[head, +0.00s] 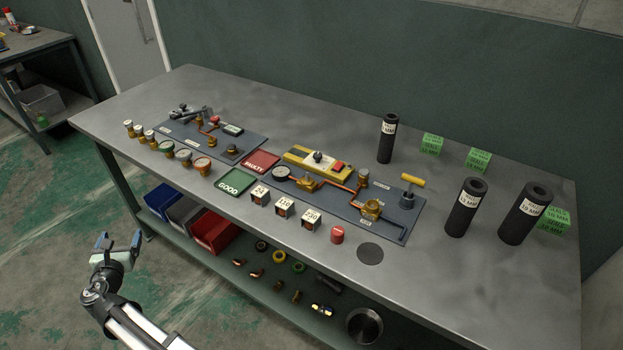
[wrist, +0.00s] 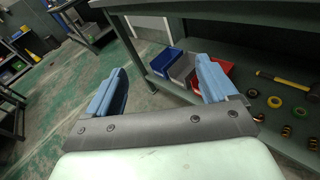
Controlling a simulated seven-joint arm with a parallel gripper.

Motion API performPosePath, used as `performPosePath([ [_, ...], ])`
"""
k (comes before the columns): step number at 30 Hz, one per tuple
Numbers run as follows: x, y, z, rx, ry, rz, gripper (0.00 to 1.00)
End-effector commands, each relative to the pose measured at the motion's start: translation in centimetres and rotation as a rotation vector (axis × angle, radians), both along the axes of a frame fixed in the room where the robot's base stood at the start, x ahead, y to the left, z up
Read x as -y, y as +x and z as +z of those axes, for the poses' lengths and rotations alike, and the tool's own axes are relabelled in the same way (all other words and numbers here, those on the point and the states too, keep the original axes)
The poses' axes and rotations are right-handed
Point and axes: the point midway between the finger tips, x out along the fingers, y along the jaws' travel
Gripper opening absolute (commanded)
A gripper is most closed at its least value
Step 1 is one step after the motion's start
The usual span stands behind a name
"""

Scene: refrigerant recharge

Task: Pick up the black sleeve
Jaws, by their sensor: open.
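Three black sleeves stand upright on the right part of the grey table, each with a white size label. The thinnest sleeve (head: 386,143) is at the back. A middle one (head: 464,212) stands nearer the front, and the thickest (head: 522,219) is at the far right. My gripper (head: 119,240) is off the table's front left side, low over the floor and far from the sleeves. In the wrist view my gripper (wrist: 161,88) is open with nothing between its blue fingers. The wrist view shows none of the sleeves.
Green label blocks (head: 432,144) stand near the sleeves. Dark boards with copper pipework (head: 330,187), a red tray (head: 260,161), a green tray (head: 237,184) and numbered blocks (head: 284,206) fill the middle. A lower shelf holds coloured bins (head: 216,231). The table's front right is clear.

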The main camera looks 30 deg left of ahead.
Motion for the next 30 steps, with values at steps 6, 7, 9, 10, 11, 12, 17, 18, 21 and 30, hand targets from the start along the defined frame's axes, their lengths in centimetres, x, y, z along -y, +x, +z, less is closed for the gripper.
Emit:
performPosePath([
  [6, -1.4, -3.4, 4.7, 0.114, 0.006, 0.042, 0.86],
  [7, -1.4, -3.5, 5.3, 0.128, 0.006, 0.041, 0.86],
  [9, -1.3, -3.1, 6.8, 0.161, 0.008, 0.027, 0.86],
  [10, -1.1, -2.5, 7.4, 0.175, 0.007, 0.016, 0.86],
  [11, -0.7, -1.7, 8.0, 0.187, 0.005, -0.002, 0.86],
  [12, -0.3, -0.5, 8.5, 0.199, 0.005, -0.024, 0.86],
  [17, 1.4, 3.5, 9.8, 0.22, 0.001, -0.102, 0.86],
  [18, 1.9, 4.5, 10.0, 0.223, -0.001, -0.123, 0.86],
  [21, 3.3, 7.4, 10.4, 0.228, -0.005, -0.177, 0.86],
  [30, 11.6, 20.1, 12.0, 0.235, -0.025, -0.442, 0.86],
])
